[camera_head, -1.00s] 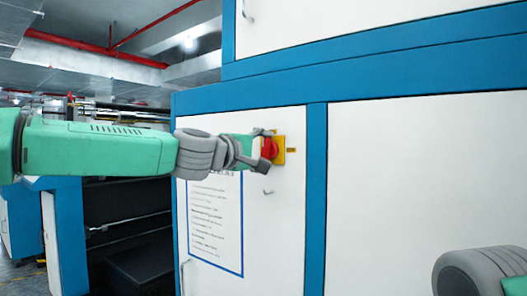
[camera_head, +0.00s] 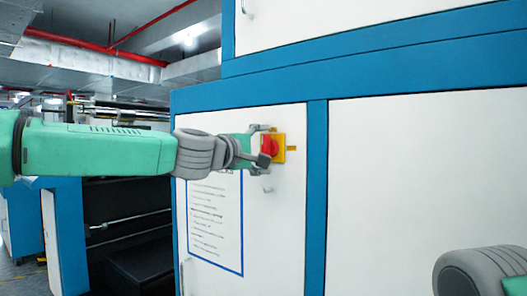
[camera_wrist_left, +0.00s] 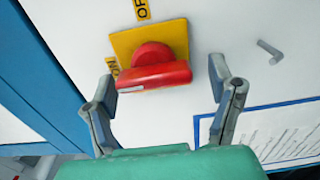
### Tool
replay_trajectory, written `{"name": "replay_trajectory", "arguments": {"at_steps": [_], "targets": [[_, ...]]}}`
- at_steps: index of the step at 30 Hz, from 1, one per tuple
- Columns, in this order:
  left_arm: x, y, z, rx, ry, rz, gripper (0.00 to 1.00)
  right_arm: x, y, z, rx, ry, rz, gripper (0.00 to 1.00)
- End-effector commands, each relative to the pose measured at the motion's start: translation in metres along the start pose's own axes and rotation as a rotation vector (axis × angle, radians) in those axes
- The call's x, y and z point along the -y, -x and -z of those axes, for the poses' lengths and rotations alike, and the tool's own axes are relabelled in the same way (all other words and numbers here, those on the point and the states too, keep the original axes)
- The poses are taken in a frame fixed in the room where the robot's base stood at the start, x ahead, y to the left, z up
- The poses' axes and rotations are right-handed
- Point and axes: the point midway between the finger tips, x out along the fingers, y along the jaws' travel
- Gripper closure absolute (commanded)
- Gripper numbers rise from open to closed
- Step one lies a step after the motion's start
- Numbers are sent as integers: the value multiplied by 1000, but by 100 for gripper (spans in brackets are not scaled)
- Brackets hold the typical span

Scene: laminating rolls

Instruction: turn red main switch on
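The red main switch (camera_head: 268,146) sits on a yellow plate (camera_head: 281,155) on the white cabinet door. In the left wrist view its red knob (camera_wrist_left: 155,72) has a wide handle lying nearly crosswise, with a pale mark at its left end, near the "ON" label (camera_wrist_left: 113,67). A second label, partly cut off, is above the plate. My left gripper (camera_head: 265,144) is at the switch. My right gripper is out of view.
A small door handle (camera_wrist_left: 269,52) sticks out beside the switch. A blue-framed notice (camera_head: 215,222) hangs below the left arm. The blue cabinet frame (camera_head: 316,200) runs beside the door. The white panel (camera_head: 420,180) to the right is clear.

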Motion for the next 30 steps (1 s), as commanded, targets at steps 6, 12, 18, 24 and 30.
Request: {"name": "replay_trajectory", "arguments": {"at_steps": [6, 12, 18, 24, 30], "targets": [[-2, 3, -3, 3, -3, -2, 24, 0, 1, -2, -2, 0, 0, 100], [-1, 22, -2, 4, -2, -1, 24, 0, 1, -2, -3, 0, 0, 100], [0, 62, -1, 4, 0, -1, 24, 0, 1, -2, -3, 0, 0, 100], [1, 98, 1, 2, 0, 1, 24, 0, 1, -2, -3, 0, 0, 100], [2, 115, 1, 1, 0, 2, 24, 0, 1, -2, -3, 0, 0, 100]]}}
